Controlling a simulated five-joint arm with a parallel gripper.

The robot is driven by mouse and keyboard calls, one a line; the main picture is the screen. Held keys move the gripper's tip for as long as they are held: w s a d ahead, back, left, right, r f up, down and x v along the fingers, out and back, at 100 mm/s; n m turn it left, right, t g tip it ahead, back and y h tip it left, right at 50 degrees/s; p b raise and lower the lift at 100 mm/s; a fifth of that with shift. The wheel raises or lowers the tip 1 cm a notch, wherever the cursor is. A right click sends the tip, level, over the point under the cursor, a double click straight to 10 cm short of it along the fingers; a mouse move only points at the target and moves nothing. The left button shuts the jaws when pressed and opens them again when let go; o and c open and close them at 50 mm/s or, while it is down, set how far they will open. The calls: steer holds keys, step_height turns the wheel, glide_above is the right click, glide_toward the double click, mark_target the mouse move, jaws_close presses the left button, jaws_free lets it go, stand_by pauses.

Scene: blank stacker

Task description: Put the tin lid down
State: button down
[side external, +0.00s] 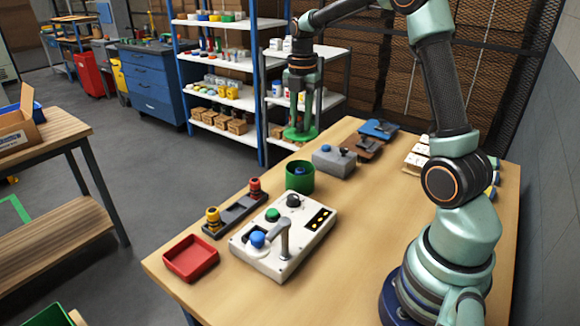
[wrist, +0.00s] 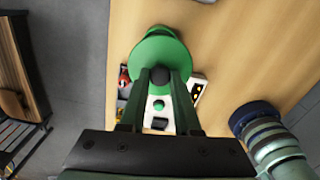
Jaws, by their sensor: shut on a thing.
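My gripper (side external: 301,122) is shut on the tin lid (side external: 300,134), a round green disc, and holds it level, well above the table. In the wrist view the two fingers of my gripper (wrist: 159,80) close on the lid's dark knob, with the green lid (wrist: 160,52) spread beyond them. An open green tin (side external: 299,178) stands upright on the wooden table, below the lid in the side view and apart from it. In the wrist view a bit of green behind the lid's far edge may be the tin; the lid hides most of it.
A white control box (side external: 283,236) with knobs and a lever, a red tray (side external: 190,258), a dark rack (side external: 235,214) with yellow and red pegs, and a grey box (side external: 334,160) stand around the tin. The table's middle right (side external: 370,215) is bare.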

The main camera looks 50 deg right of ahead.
mark_target(301, 123)
step_height(301, 123, up, 9)
steer(key=shift+f, duration=0.15)
steer(key=s+f, duration=0.6)
steer(key=s, duration=0.5)
steer(key=f, duration=2)
steer(key=shift+s+d+f, duration=0.1)
steer(key=shift+s+d, duration=0.15)
steer(key=c, duration=0.6)
jaws_free()
steer(key=shift+f, duration=0.15)
